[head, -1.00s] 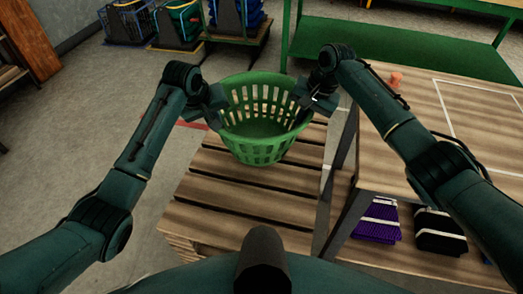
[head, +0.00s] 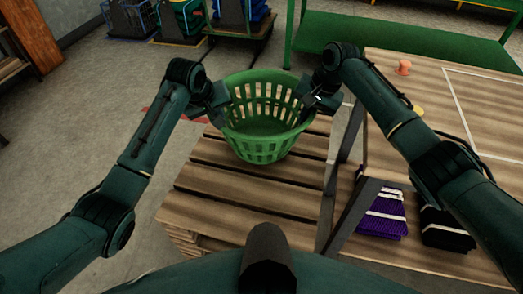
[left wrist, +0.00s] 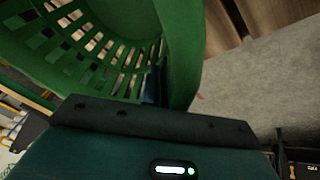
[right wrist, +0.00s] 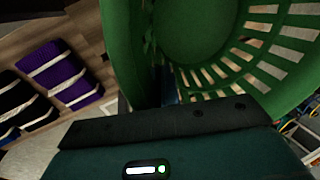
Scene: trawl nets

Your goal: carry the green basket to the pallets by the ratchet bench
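The green basket (head: 262,148) is a round, slatted tub, upright and empty, in the middle of the head view over a wooden pallet stack (head: 235,190). Whether its base touches the slats I cannot tell. My left gripper (head: 222,112) is at its left rim and my right gripper (head: 306,106) at its right rim. In the left wrist view the basket wall (left wrist: 180,60) passes between the fingers. In the right wrist view the basket wall (right wrist: 130,50) does the same. Both grippers look shut on the rim; the fingertips are mostly hidden.
A wooden bench (head: 460,110) with an orange spool-like piece (head: 403,67) stands right of the pallets. Purple (head: 384,213) and black (head: 445,230) bundles lie beneath it. A green table (head: 400,40) and crates on dollies (head: 180,20) are behind. Floor at left is clear.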

